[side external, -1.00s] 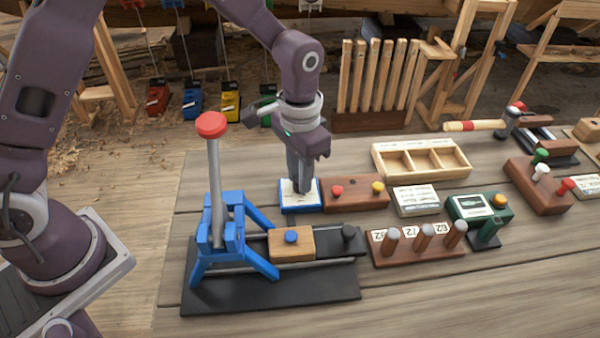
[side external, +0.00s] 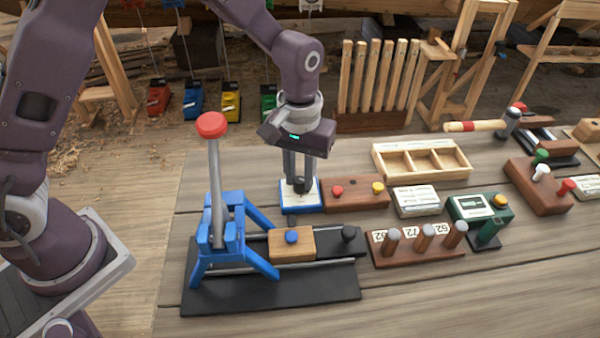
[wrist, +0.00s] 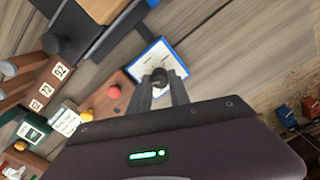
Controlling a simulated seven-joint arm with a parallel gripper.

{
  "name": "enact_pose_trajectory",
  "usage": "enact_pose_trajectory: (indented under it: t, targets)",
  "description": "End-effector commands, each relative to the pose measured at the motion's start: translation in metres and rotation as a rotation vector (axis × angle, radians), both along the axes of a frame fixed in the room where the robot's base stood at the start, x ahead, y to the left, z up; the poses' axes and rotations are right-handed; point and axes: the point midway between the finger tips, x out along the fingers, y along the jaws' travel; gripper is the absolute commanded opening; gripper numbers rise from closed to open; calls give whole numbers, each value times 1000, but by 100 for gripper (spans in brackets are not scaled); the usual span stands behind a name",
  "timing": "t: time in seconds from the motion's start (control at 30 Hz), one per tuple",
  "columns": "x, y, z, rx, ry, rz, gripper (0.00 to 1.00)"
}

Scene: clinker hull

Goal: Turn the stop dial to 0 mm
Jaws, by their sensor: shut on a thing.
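The stop dial is a dark knob (wrist: 160,78) on a white plate with a blue edge (wrist: 172,52). In the side view the blue-edged plate (side external: 300,208) lies on the bench behind the blue lever press. My gripper (side external: 299,186) points down over the plate and is shut on the knob, one finger on each side of it. In the wrist view the two fingers (wrist: 160,92) flank the knob. The dial's marks are too small and too covered to read, so its setting cannot be told.
A wooden block with a red and a yellow button (side external: 356,193) stands close to the right of the dial. The blue press with a red-topped lever (side external: 212,126) stands in front left. A three-part wooden tray (side external: 421,158) lies at the back right.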

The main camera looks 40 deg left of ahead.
Motion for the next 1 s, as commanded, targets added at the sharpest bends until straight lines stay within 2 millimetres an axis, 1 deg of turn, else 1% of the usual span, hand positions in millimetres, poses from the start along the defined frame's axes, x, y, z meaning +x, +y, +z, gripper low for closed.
enact_pose_trajectory:
  t: [0.47, 0.5, 0.57, 0.6, 0.9, 0.97, 1.0]
  targets:
    - [1, 0, 1, -2, -4, 15, 0]
    - [1, 0, 1, -2, -4, 15, 25]
    - [1, 0, 1, -2, -4, 14, 37]
    - [1, 0, 1, -1, -3, 14, 45]
    - [0, 0, 1, -1, -1, 13, 45]
    - [1, 0, 7, -1, -3, 13, 45]
    - [2, -1, 14, -3, -5, 13, 45]
